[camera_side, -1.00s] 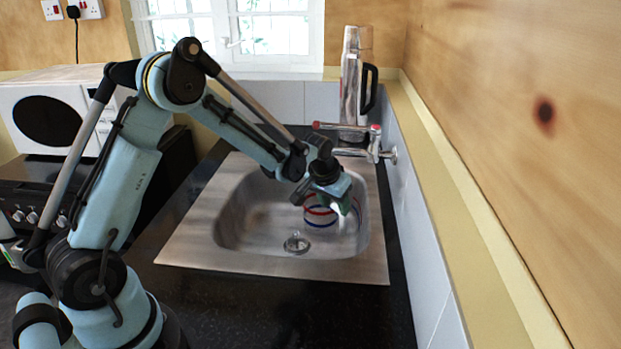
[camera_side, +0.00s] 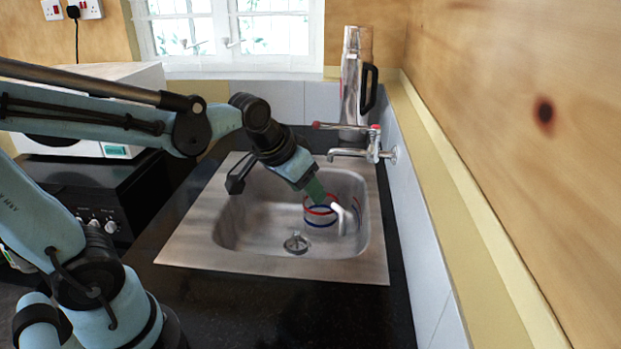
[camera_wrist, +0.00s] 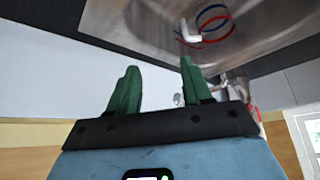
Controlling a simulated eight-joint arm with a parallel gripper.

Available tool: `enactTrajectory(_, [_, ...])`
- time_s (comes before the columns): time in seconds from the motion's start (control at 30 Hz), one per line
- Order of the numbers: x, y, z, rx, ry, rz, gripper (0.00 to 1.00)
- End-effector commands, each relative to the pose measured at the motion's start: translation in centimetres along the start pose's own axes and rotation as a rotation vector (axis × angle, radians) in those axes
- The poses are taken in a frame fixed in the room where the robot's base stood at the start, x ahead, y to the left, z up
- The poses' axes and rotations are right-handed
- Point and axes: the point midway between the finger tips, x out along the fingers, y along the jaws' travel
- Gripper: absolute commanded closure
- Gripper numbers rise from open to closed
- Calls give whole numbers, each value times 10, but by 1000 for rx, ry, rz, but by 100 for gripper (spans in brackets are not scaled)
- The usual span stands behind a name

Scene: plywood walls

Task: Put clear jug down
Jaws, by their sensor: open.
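The clear jug (camera_side: 320,222) stands in the sink basin toward its right side. It has red and blue rings and a white handle; the body is see-through. My gripper (camera_side: 319,198) comes in from the upper left, its green fingers overlapping the jug's top in the side view. In the wrist view my gripper (camera_wrist: 160,66) has its two green fingers apart with nothing between them. The jug's rings (camera_wrist: 213,22) and white handle (camera_wrist: 187,33) show beyond the fingertips, at the top. I cannot tell whether a finger touches the jug.
The steel sink (camera_side: 200,235) is set in a dark counter (camera_side: 270,310). A tap (camera_side: 350,153) reaches over its back right. A steel flask (camera_side: 350,85) stands behind the tap. A tiled wall (camera_side: 420,230) bounds the right side. The basin's left part is clear.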

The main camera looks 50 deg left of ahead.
Motion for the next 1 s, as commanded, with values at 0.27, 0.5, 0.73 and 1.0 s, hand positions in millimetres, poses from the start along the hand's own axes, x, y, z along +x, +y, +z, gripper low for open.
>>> enactTrajectory(0.27, [-27, 12, 48, 47, 54, 32, 51])
enactTrajectory(0.5, [-30, 15, 62, 61, 70, 40, 51])
enactTrajectory(0.73, [-30, 15, 62, 61, 70, 40, 51])
enactTrajectory(1.0, [-30, 15, 62, 60, 70, 40, 51])
